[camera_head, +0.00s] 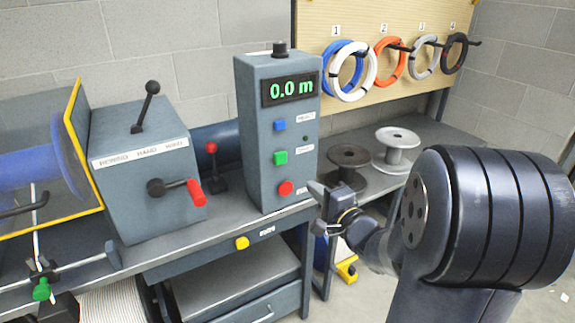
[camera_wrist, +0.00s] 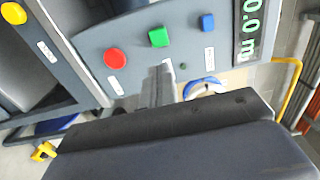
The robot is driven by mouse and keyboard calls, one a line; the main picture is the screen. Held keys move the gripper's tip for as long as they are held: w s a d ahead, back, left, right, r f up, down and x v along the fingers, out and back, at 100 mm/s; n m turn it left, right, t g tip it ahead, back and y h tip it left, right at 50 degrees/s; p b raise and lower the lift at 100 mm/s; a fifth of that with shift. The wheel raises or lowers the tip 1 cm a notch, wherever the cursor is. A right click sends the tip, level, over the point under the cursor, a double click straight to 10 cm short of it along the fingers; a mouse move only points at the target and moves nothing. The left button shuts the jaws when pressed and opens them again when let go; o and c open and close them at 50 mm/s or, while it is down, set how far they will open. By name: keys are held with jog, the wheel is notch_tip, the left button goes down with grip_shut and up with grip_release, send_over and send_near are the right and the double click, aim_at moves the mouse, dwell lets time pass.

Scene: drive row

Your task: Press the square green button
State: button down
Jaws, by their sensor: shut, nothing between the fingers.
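The square green button (camera_head: 280,157) is on the front of a grey control box (camera_head: 256,140), between a square blue button (camera_head: 279,125) above and a round red button (camera_head: 286,188) below. In the wrist view the green button (camera_wrist: 158,37) lies between the red button (camera_wrist: 115,58) and the blue button (camera_wrist: 207,21). My gripper (camera_head: 322,209) is in front of the box's lower right, near the red button's height and apart from the green button. In the wrist view its fingers (camera_wrist: 158,84) are together and empty, pointing toward the panel below the green button.
The box display (camera_head: 291,89) reads 0.0 m. A red-handled crank (camera_head: 194,192) and a red-knobbed lever (camera_head: 212,165) stand to the left. Spools (camera_head: 396,147) and hanging cable coils (camera_head: 358,72) are to the right. A yellow knob (camera_head: 242,243) sits on the bench front.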

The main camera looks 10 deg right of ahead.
aim_at(282, 159)
jog(key=x, duration=1.3)
jog(key=shift+f, duration=0.1)
